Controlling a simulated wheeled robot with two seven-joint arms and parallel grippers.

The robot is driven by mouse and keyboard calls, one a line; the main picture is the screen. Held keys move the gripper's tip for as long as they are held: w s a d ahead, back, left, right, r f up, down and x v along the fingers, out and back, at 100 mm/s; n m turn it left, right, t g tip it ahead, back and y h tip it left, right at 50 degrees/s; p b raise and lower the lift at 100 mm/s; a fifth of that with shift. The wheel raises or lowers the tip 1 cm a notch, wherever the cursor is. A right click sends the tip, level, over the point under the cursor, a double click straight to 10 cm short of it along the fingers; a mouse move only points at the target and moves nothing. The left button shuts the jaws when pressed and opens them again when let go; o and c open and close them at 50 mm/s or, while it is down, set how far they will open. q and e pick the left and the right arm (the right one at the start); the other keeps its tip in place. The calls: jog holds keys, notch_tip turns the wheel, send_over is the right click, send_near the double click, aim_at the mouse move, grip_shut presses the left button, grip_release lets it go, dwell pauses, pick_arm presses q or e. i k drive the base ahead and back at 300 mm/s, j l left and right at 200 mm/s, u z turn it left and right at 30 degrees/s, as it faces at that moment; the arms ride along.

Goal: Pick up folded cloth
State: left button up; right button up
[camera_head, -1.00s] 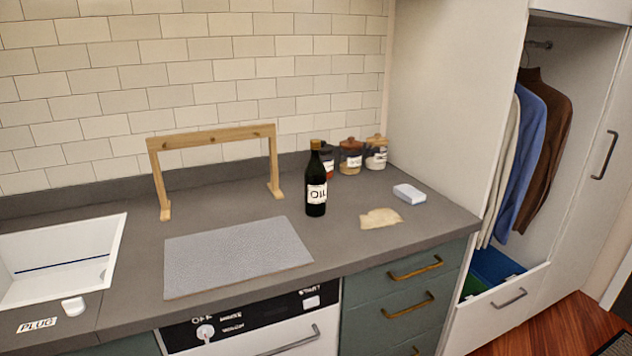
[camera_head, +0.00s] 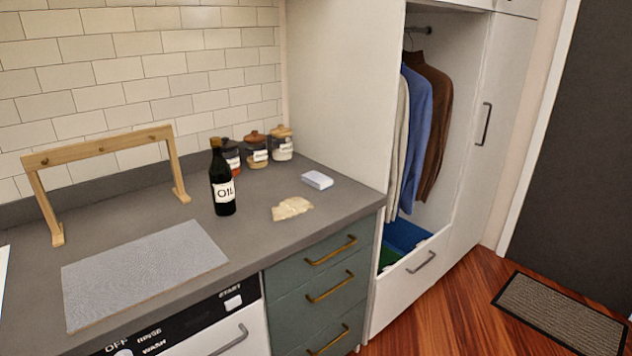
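A small flat white and pale-blue block (camera_head: 317,180) lies on the counter near its right end; I cannot tell whether it is a folded cloth or a sponge. A crumpled beige cloth (camera_head: 292,208) lies flat in front of it, near the counter's front edge. Blue (camera_head: 405,235) and green (camera_head: 388,258) items sit in the open bottom drawer of the wardrobe; I cannot tell if they are cloth. Neither of my grippers is in view.
A dark oil bottle (camera_head: 222,180) stands left of the beige cloth. Several lidded jars (camera_head: 256,150) stand behind. A grey mat (camera_head: 145,272) and wooden rack (camera_head: 100,150) are at left. Clothes (camera_head: 425,130) hang in the open wardrobe. A doormat (camera_head: 560,314) lies on the floor.

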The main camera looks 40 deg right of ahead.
aim_at(319, 180)
jog(key=i+l, duration=0.2)
jog(key=l, duration=0.2)
jog(key=i+l, duration=0.2)
jog(key=l, duration=0.15)
jog(key=i+l, duration=0.2)
jog(key=l, duration=0.2)
